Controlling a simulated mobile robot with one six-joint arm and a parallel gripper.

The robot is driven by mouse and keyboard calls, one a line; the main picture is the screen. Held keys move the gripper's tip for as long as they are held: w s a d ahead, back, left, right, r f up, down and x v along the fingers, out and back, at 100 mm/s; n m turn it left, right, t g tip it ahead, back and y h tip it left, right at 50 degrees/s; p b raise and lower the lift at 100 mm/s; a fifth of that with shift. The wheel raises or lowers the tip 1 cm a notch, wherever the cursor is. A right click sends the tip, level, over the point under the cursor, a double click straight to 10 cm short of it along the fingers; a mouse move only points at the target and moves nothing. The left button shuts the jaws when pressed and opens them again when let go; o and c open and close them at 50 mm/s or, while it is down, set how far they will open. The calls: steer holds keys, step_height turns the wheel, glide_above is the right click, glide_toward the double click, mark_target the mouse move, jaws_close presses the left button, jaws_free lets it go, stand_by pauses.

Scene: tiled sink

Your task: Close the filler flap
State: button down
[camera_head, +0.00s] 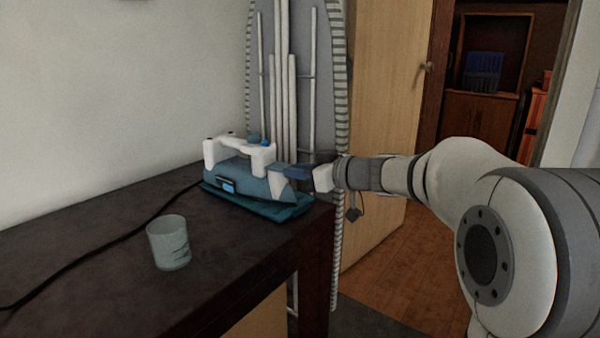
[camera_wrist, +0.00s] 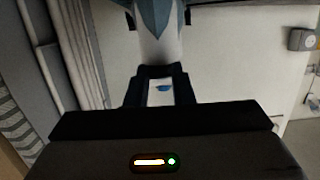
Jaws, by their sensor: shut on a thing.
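A blue and white steam iron (camera_head: 240,182) stands on a teal base on the dark counter. My gripper (camera_head: 292,172) reaches in from the right to the iron's front end. In the wrist view, the iron's blue and white front (camera_wrist: 158,35) is at the top. My gripper's dark fingers (camera_wrist: 160,92) are shut on a small white piece with a blue mark, which looks like the filler flap (camera_wrist: 157,98). The flap's hinge and its angle cannot be made out. In the head view the flap is not clearly distinguishable from the fingers and the iron's front.
A grey-green cup (camera_head: 170,243) stands on the counter (camera_head: 95,250) left of the iron. A dark cord (camera_head: 110,243) runs from the iron across the counter. An ironing board (camera_head: 341,90) leans upright behind. A wooden door (camera_head: 390,100) stands open at the right.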

steer(key=shift+f+y, duration=0.15)
steer(key=shift+y, duration=0.15)
steer(key=c, duration=1.2)
jaws_free()
steer(key=shift+c, duration=0.2)
steer(key=shift+s+d, duration=0.1)
steer(key=p+v, duration=0.1)
steer(key=v, duration=0.6)
steer(key=shift+s+d+p, duration=0.15)
steer(key=shift+s+p, duration=0.1)
steer(key=shift+p, duration=0.05)
